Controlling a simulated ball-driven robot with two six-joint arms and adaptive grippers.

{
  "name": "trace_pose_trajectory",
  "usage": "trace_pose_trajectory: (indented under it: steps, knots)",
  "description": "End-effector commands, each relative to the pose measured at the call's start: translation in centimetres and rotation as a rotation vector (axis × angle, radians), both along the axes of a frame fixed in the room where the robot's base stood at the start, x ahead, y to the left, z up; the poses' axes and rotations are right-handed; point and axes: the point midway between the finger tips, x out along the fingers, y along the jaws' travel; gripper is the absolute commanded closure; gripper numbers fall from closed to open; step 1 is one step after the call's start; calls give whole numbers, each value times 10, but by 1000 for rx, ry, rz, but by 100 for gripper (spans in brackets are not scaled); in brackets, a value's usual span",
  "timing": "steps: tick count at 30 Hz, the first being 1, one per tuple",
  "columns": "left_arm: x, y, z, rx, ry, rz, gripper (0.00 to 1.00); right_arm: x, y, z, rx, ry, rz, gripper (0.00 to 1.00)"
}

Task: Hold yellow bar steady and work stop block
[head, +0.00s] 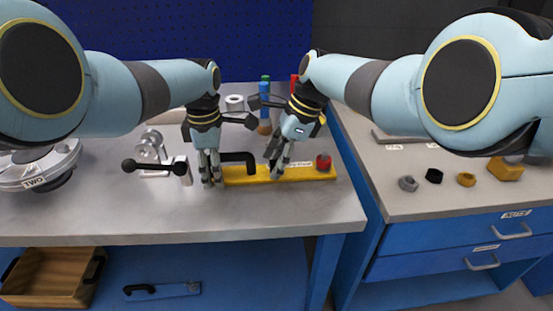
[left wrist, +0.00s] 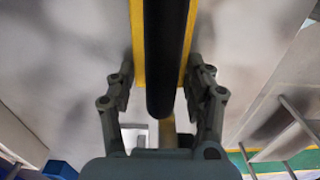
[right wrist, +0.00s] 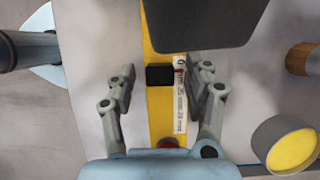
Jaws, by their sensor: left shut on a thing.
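The yellow bar (head: 250,175) lies on the grey workbench, with a black bent handle (head: 238,157) at its left part and a red knob (head: 323,162) at its right end. My right gripper (head: 277,172) is open over the bar's middle. In the right wrist view its fingers stand apart on either side of a small black block (right wrist: 160,75), likely the stop block, beside a white label (right wrist: 180,100).
A clamp-like fixture with a black lever (head: 150,166) stands left of the bar. Red, green and blue upright items (head: 264,100) and a white ring (head: 235,102) stand behind. A side counter on the right holds several nuts (head: 408,183). The bench front is clear.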

Motion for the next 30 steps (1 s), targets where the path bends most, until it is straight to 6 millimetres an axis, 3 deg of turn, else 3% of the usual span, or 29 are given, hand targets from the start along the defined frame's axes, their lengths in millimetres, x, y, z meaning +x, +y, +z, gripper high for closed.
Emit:
trace_pose_trajectory:
  steps: [1,11,20,27,30]
  knots:
    - [0,0,0,0,-1,1,100,0,0,0,0,0,0,56]
    - [0,0,0,0,-1,1,100,0,0,0,0,0,0,99]
    - [0,0,0,0,-1,1,100,0,-2,0,0,0,-1,100]
    - [0,0,0,0,0,1,100,2,-34,0,0,-1,-3,100]
    - [0,0,0,0,0,1,100,2,-37,0,0,-1,-1,100]
